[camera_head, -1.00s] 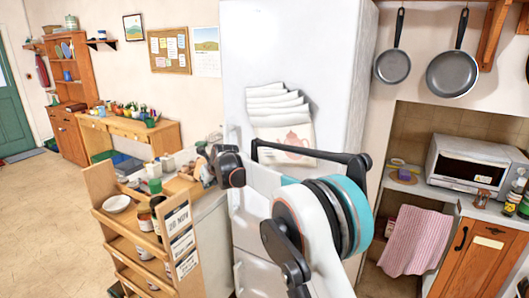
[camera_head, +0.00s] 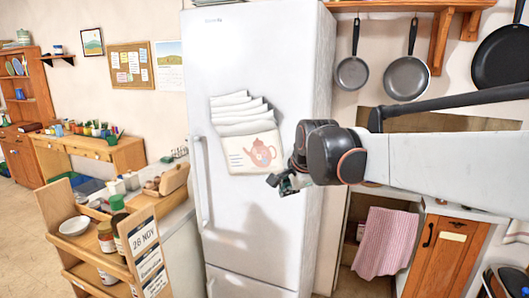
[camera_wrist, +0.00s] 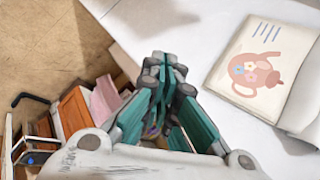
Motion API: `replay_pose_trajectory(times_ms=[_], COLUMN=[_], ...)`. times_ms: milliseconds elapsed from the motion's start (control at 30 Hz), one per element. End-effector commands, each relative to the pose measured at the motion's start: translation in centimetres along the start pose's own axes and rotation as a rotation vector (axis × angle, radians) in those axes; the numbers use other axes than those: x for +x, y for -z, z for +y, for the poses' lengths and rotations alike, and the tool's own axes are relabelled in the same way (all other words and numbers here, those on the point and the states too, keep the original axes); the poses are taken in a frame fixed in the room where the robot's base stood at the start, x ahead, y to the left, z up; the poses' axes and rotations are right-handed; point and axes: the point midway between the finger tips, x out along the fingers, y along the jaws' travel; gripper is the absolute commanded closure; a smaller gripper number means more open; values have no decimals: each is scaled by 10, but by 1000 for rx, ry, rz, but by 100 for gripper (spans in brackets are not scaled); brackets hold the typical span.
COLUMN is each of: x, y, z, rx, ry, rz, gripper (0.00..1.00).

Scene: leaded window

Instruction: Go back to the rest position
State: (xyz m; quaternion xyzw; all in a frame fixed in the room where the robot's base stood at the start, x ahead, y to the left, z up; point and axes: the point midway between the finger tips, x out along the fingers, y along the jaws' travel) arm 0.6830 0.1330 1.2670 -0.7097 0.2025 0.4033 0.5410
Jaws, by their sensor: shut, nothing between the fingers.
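My gripper (camera_head: 284,183) is in front of the white fridge (camera_head: 240,40), at the lower right of the teapot calendar (camera_head: 250,150) that hangs on the fridge. My arm reaches in from the right edge of the body camera view. In the wrist view my gripper (camera_wrist: 170,66) shows its fingers drawn together, with nothing between them. The calendar also shows at the right of the wrist view (camera_wrist: 262,62), apart from the fingers.
A wooden rack (camera_head: 98,268) with jars and a bowl stands at the lower left, before a counter. Pans (camera_head: 405,77) hang at the upper right. A pink towel (camera_head: 381,243) hangs below my arm. Open floor (camera_head: 20,225) lies at the far left.

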Motion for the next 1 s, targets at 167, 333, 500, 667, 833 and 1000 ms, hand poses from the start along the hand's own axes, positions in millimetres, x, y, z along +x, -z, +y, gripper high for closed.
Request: replay_pose_trajectory(times_ms=[167, 333, 500, 667, 833, 1000], x=[-41, -71, -92, -103, -106, -105], y=[11, 16, 16, 12, 6, 2], z=[64, 125, 191, 255, 313, 345], rx=[-231, -454, -677, -886, -1079, -1193], ry=[-16, -36, -62, -91, -121, -140], rz=[27, 47, 62, 71, 74, 73], gripper=[100, 100, 100, 100, 100, 100])
